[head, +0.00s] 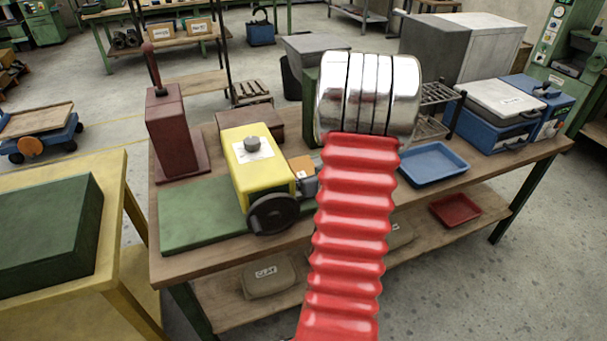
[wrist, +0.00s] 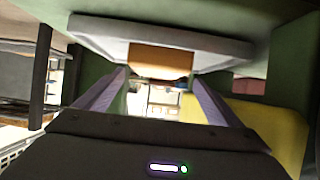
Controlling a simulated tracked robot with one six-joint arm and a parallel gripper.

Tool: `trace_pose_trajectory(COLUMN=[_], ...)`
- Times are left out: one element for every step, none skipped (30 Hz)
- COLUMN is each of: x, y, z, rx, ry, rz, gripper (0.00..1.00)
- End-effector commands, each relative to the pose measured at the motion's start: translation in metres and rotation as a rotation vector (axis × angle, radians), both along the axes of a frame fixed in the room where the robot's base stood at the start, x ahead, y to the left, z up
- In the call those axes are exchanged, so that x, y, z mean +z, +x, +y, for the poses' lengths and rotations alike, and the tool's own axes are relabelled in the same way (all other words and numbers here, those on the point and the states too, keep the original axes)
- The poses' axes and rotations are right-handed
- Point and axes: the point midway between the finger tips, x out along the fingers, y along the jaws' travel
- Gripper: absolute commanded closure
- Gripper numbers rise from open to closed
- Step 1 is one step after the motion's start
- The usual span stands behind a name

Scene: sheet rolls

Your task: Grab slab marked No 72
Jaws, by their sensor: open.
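I cannot read No 72 on anything, so I cannot tell which thing is the slab. In the wrist view my gripper (wrist: 160,79) is open, its two purple-grey fingers apart. Beyond the fingertips is an orange block face (wrist: 163,60) below a broad light grey plate (wrist: 160,35). I see no contact between the fingers and either one. In the head view my red ribbed arm with chrome rings hides the gripper. A small orange-brown block (head: 302,167) shows beside the arm, partly hidden.
A yellow machine (head: 257,172) with a black handwheel stands on the wooden bench (head: 205,260). Left are a dark red press (head: 173,130) and a green plate (head: 195,225). Right are a blue tray (head: 432,163) and blue cases (head: 500,125). A labelled bundle (head: 270,280) lies on the lower shelf.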

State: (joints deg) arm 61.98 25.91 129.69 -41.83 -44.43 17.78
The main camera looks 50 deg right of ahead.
Motion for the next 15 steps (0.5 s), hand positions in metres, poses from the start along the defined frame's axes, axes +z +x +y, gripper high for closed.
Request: trace_pose_trajectory(x=[0.000, 0.000, 0.000, 0.000, 0.000, 0.000, 0.000, -0.001, -0.002, -0.003, -0.004, -0.006, -0.007, -0.008, -0.011], y=[0.000, 0.000, 0.000, 0.000, 0.000, 0.000, 0.000, 0.001, 0.002, 0.003, 0.005, 0.008, 0.010, 0.012, 0.016], z=[0.000, 0.000, 0.000, 0.000, 0.000, 0.000, 0.000, -0.001, -0.002, -0.003, -0.004, -0.006, -0.008, -0.009, -0.012], rx=[0.000, 0.000, 0.000, 0.000, 0.000, 0.000, 0.000, 0.000, 0.000, 0.000, 0.000, 0.001, 0.001, 0.001, 0.000], ry=[0.000, 0.000, 0.000, 0.000, 0.000, 0.000, 0.000, 0.000, 0.001, 0.002, 0.002, 0.001, 0.001, 0.001, 0.002], rz=[0.000, 0.000, 0.000, 0.000, 0.000, 0.000, 0.000, 0.000, 0.001, 0.000, 0.000, 0.001, 0.001, 0.001, 0.000], gripper=[0.12, 0.12, 0.12, 0.12, 0.12, 0.12, 0.12, 0.12, 0.12, 0.12, 0.12, 0.12, 0.12, 0.12, 0.12])
